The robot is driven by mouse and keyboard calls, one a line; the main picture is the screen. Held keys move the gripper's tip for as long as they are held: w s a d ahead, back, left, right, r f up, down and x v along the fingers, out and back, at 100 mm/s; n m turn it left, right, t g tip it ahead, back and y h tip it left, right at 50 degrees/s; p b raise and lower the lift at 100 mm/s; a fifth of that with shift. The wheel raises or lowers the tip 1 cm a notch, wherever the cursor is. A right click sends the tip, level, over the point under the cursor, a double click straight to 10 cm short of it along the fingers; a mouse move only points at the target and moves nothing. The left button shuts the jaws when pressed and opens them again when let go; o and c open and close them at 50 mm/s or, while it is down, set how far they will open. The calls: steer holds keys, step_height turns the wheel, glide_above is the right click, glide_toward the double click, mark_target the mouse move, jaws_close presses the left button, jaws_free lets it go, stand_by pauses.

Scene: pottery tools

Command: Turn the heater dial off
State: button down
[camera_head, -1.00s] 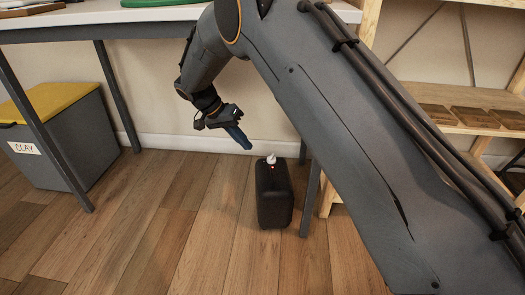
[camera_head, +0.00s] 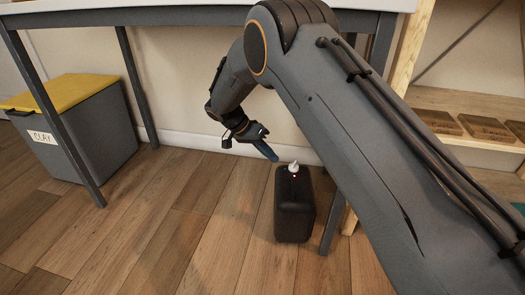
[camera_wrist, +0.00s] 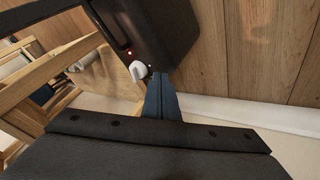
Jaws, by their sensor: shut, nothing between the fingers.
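The heater (camera_head: 294,208) is a black upright box on the wooden floor by the table leg. A white dial (camera_head: 293,167) sits on its top; it also shows in the wrist view (camera_wrist: 138,70), with a small red light beside it. The heater body fills the upper middle of the wrist view (camera_wrist: 165,30). My gripper (camera_head: 274,157) is shut and empty, with blue fingers pointing down and right. In the wrist view its fingertips (camera_wrist: 159,77) are close beside the dial. I cannot tell whether they touch it.
A white-topped table (camera_head: 200,17) stands over the heater, with grey legs (camera_head: 333,218) near it. A grey bin labelled CLAY with a yellow lid (camera_head: 62,92) is at left. A wooden shelf (camera_head: 470,103) is at right. Floor in front is clear.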

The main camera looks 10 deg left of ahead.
mark_target(289, 168)
steer(key=shift+s+d+f+p, duration=0.2)
steer(key=shift+d+p, duration=0.1)
steer(key=shift+d, duration=0.45)
steer(key=shift+s+d+f+p, duration=0.15)
steer(key=shift+s+d+p, duration=0.15)
steer(key=shift+d, duration=0.4)
steer(key=shift+s+d+f+p, duration=0.15)
steer(key=shift+d+p, duration=0.15)
steer(key=shift+d, duration=0.45)
steer(key=shift+a, duration=0.1)
